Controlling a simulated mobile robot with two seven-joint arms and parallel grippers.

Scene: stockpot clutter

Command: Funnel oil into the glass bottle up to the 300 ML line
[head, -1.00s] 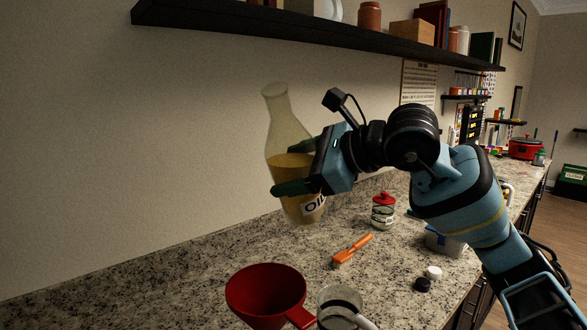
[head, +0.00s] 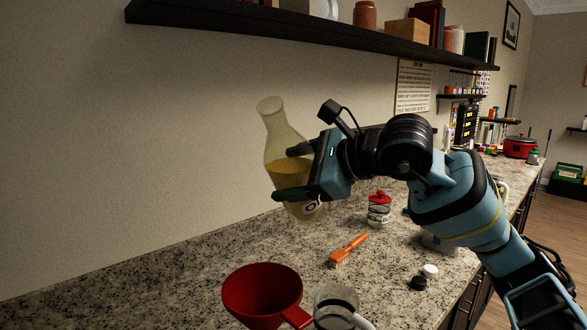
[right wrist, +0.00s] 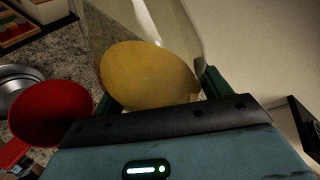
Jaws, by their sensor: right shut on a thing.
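A clear carafe (head: 284,135) labelled as oil holds yellow oil in its lower part. My right gripper (head: 291,172) is shut on the carafe and holds it in the air, tilted a little to the left, above and behind the red funnel. The oil also shows close up in the right wrist view (right wrist: 150,75). The red funnel (head: 262,292) is at the bottom of the head view, with its wide mouth up; it also shows in the right wrist view (right wrist: 45,115). What is under the funnel is out of frame, and no glass bottle is clearly seen. My left gripper is not in view.
A clear cup-like vessel (head: 337,302) stands beside the funnel. An orange brush (head: 349,249), a red-lidded jar (head: 379,210), and small black (head: 419,283) and white (head: 430,271) caps lie to the right. A dark shelf (head: 300,33) runs along the wall above.

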